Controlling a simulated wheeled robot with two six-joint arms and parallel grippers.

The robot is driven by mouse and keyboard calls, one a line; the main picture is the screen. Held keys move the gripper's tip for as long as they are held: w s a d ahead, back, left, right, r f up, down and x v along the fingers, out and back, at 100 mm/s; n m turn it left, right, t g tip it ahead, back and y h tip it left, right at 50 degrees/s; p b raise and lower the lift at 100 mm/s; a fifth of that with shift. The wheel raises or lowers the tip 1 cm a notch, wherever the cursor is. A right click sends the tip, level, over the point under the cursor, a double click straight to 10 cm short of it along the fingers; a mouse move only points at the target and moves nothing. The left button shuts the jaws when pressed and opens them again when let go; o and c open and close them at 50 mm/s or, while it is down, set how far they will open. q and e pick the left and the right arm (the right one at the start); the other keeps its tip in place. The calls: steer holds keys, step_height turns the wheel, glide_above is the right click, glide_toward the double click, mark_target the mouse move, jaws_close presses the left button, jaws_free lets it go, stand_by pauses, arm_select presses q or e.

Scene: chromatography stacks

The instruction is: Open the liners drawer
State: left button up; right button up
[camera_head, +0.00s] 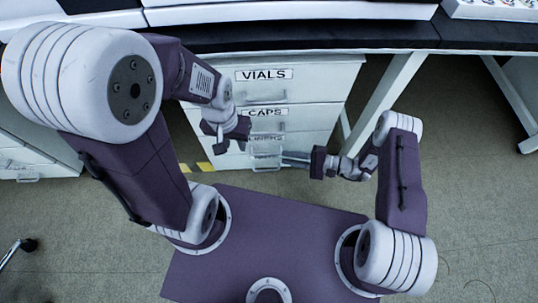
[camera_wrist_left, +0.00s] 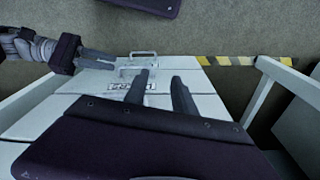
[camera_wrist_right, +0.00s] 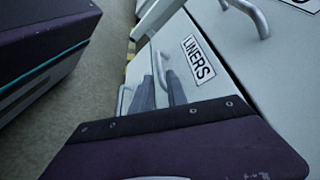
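The liners drawer is the low white drawer in the cabinet. Its label (camera_wrist_right: 198,60) is clear in the right wrist view but partly hidden in the head view (camera_head: 266,138). Its metal bar handle (camera_head: 265,160) is below the label and also shows in the left wrist view (camera_wrist_left: 136,58). The drawer looks shut. My right gripper (camera_head: 287,159) is open, its fingertips at the handle's right end; in the right wrist view (camera_wrist_right: 160,76) the bar shows between the tips. I cannot tell if they touch. My left gripper (camera_wrist_left: 162,78) is open and empty, above and left of the handle in the head view.
The vials drawer (camera_head: 262,75) and caps drawer (camera_head: 267,113) are above, both shut. A black-edged bench (camera_head: 330,38) overhangs the cabinet. Yellow-black tape (camera_head: 203,166) marks the floor at left.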

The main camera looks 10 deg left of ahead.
mark_target(269, 155)
steer(key=b+x, duration=0.2)
steer(key=x, duration=0.2)
steer(key=b+x, duration=0.2)
steer(key=x, duration=0.2)
steer(key=shift+d+f, duration=0.1)
steer(key=shift+f, duration=0.15)
steer(key=shift+a+r, duration=0.1)
steer(key=shift+a, duration=0.3)
jaws_close()
stand_by(0.6)
